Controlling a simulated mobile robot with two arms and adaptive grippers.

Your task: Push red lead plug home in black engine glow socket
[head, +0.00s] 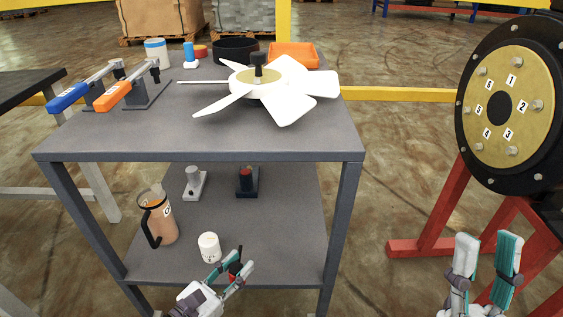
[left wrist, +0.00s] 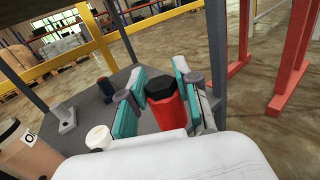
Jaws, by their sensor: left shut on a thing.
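My left gripper (head: 244,260) is shut on a red piece with a black six-sided end (left wrist: 170,112), low at the front of the lower shelf. In the head view the piece (head: 235,268) is small and partly hidden by the fingers. I cannot tell for certain whether it is the red lead plug. A black stand with a red top (head: 246,181) is upright on the lower shelf, apart from and beyond my left gripper. It also shows in the left wrist view (left wrist: 105,90). I cannot tell which thing is the glow socket. My right gripper (head: 488,240) is open and empty at lower right.
A grey stand (head: 194,183), a brown jug (head: 158,218) and a white pot (head: 209,247) share the lower shelf. The upper shelf (head: 300,140) hangs over them and carries a white fan (head: 265,88). A round plate on a red frame (head: 440,235) stands at right.

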